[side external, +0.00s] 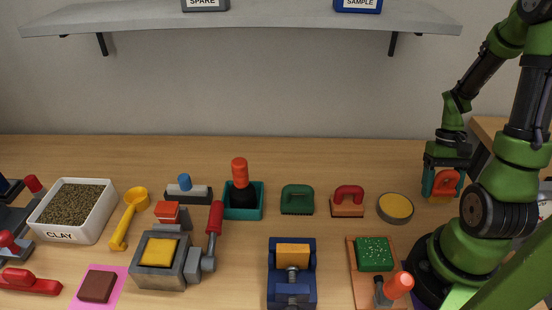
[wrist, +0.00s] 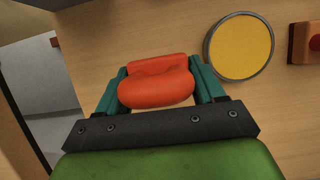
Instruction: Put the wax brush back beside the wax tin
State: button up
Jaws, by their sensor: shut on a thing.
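The wax tin (side external: 395,207), a round tin with a yellow face and grey rim, sits on the table right of the middle. It also shows at the upper right of the wrist view (wrist: 242,47). My gripper (side external: 442,186) is at the right side of the table, to the right of the tin. Its teal fingers are shut on the orange-red handle of the wax brush (wrist: 157,82). The brush is apart from the tin. Its lower part is mostly hidden, and I cannot tell whether it touches the table.
A red-handled block (side external: 348,201) and a green brush (side external: 297,199) stand left of the tin. In front are an orange board (side external: 360,272) with a green pad and a blue vise (side external: 292,285). A shelf (side external: 240,20) hangs above. Bare table lies behind the tin.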

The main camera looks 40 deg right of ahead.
aim_at(437, 196)
jog(key=shift+f, duration=1.65)
jog(key=o, duration=1)
jog(key=shift+f, duration=0.1)
jog(key=shift+o, duration=0.2)
jog(key=v, duration=1.2)
